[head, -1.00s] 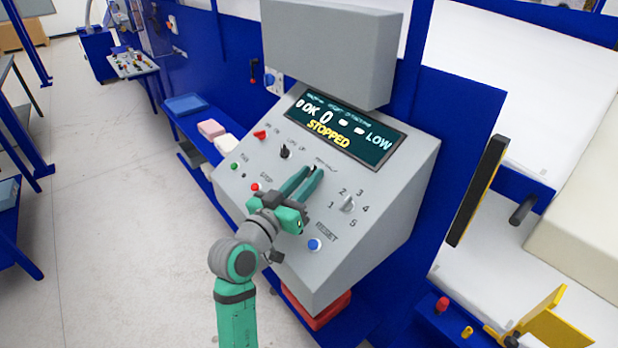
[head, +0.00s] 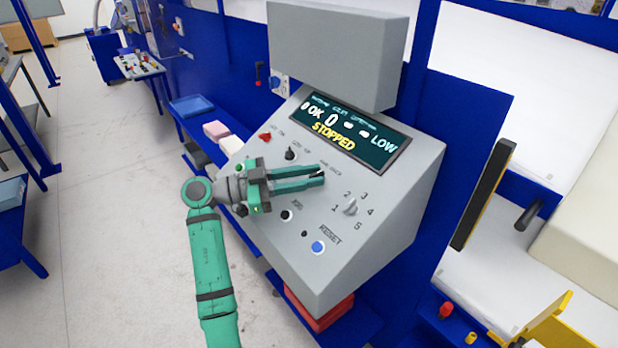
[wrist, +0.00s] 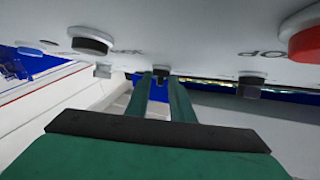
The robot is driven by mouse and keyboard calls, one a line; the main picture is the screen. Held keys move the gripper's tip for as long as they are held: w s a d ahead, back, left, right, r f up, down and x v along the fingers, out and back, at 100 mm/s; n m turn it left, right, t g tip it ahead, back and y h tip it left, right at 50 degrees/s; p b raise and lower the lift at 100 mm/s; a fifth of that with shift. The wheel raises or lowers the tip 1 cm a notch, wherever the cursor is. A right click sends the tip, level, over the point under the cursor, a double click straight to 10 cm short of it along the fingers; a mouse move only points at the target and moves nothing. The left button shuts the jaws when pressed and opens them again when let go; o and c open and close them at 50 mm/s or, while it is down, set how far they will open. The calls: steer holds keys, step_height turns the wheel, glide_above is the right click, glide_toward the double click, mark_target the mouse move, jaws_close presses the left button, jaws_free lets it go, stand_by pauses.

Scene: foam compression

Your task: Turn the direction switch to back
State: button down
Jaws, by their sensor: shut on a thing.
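The grey sloped control panel (head: 385,220) carries the direction switch (wrist: 162,75), a small dark knob whose lettering above it is too small to read surely. My gripper (head: 322,172) is shut on this switch, its two green fingers reaching in from the left. In the wrist view the fingertips (wrist: 162,90) stand on either side of the dark knob. In the head view the fingers hide most of the knob, so I cannot tell which way it points.
The display (head: 345,130) reads STOPPED and LOW. Near the fingers are a black knob (head: 290,153), a red switch (head: 265,137), a numbered selector (head: 350,206), a black button (head: 287,215) and the blue reset button (head: 318,247). A grey box (head: 335,50) overhangs the panel.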

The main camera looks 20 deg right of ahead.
steer(key=shift+w+m+g+y, duration=0.2)
steer(key=shift+m+g+y, duration=0.3)
steer(key=shift+m+g, duration=0.95)
steer(key=shift+d+f, duration=0.1)
steer(key=c, duration=1.9)
jaws_free()
steer(key=shift+w+a, duration=0.2)
steer(key=shift+a, duration=0.35)
steer(key=v, duration=0.9)
steer(key=shift+w+a, duration=0.1)
steer(key=shift+a, duration=0.2)
